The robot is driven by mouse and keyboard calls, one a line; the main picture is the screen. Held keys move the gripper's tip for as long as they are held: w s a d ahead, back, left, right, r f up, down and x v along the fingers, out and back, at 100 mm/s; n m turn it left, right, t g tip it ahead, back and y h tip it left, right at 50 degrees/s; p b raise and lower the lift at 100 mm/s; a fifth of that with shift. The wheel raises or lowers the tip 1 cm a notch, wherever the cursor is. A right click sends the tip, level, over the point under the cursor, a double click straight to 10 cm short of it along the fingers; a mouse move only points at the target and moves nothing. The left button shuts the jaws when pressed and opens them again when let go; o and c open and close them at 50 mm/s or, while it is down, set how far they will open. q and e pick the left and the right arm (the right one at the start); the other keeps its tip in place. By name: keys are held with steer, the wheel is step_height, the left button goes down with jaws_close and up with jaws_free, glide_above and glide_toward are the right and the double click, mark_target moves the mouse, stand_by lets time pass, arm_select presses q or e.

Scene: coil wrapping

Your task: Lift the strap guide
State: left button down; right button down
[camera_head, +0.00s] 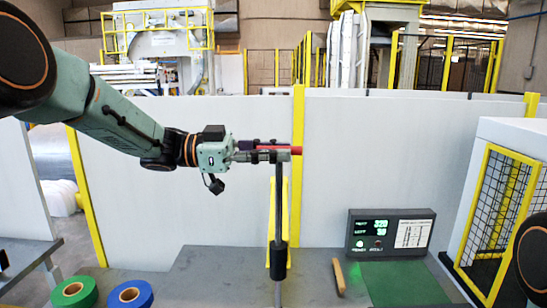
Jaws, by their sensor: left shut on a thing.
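The strap guide (278,200) looks like a thin dark upright rod with a thicker black sleeve low down and a red-tipped crosswise piece at its top. My left gripper (268,154) reaches in from the left, level, and is shut on the top of the guide. Its fingers hide part of the crosswise piece; the red end sticks out to the right. The rod hangs straight down in front of a yellow upright piece. Whether its lower end touches the grey table (215,270) is unclear. My right gripper is out of view.
A control box (390,232) with green digits stands at the table's back right, near a green mat (395,283). A wooden-handled tool (338,278) lies beside it. Green (70,292) and blue (130,294) tape rolls sit front left. A yellow-framed mesh cage (500,200) stands right.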

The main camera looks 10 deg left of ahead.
arm_select(q)
step_height(320, 180, up, 5)
steer(key=shift+f+p, duration=0.15)
steer(key=shift+p, duration=1.1)
steer(key=shift+w, duration=0.1)
steer(key=shift+a+r, duration=0.1)
steer(key=shift+r, duration=0.2)
steer(key=c, duration=1.6)
jaws_free()
steer(key=shift+o, duration=1.4)
steer(key=shift+d+f, duration=0.1)
steer(key=shift+d, duration=0.1)
steer(key=shift+f, duration=0.1)
